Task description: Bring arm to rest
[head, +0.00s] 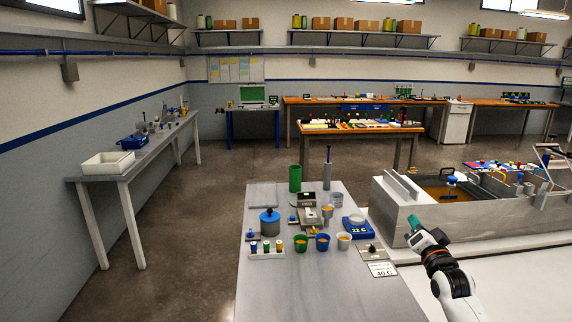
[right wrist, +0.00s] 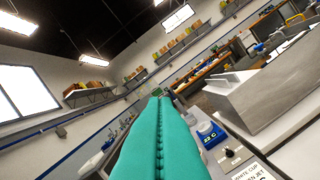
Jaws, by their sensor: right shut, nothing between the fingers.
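My right gripper (head: 415,223) shows in the head view at the right edge of the near grey table (head: 310,281). Its teal fingers are shut with nothing between them. The fingers also fill the middle of the right wrist view (right wrist: 153,138), pressed together along a seam. My right arm comes in from the bottom right. The gripper is in the air, beside the table and in front of the resin bath (head: 400,213), touching nothing that I can see. My left gripper is in neither view.
The table's near part is bare. A side bench (head: 120,166) stands left, with open floor between.

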